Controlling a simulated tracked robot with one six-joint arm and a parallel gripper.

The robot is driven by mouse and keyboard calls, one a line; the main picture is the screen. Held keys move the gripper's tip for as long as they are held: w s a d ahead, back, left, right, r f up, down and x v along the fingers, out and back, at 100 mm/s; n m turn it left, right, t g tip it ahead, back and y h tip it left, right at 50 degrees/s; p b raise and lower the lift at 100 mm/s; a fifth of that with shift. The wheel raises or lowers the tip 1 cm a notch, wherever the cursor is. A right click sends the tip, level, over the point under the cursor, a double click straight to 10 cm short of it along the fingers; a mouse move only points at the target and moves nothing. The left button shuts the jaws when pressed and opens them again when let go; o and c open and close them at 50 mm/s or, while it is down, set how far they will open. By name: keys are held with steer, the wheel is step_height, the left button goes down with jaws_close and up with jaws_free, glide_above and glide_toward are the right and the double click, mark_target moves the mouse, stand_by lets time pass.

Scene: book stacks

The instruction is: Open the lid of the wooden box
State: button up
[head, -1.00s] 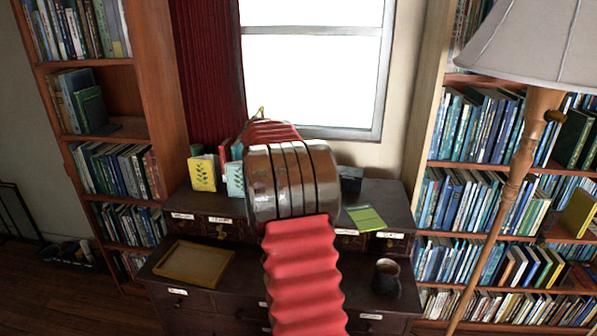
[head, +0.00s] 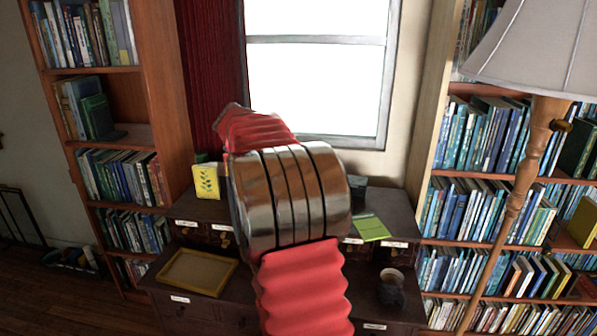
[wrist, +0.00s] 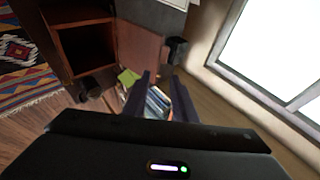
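No wooden box with a lid can be clearly made out in the head view; my arm covers the middle of the desk (head: 215,312). In the wrist view, a brown, box-like wooden piece (wrist: 62,38) with a dark open front stands at upper left. A flat reddish-brown panel (wrist: 138,48) is beside it; I cannot tell whether this is the task's box and lid. My gripper (wrist: 161,78) shows two dark fingers set apart with nothing held between them. Books (wrist: 157,103) show beyond, in the gap. In the head view the gripper is hidden behind my arm.
On the desk are a yellow-rimmed tray (head: 234,279), a yellow book (head: 206,181), a green pad (head: 371,228) and a dark cup (head: 391,288). Bookshelves stand on both sides, a floor lamp (head: 517,190) at right, a window (head: 315,85) behind. A patterned rug (wrist: 22,62) lies left.

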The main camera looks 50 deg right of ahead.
steer(key=shift+v, duration=1.6)
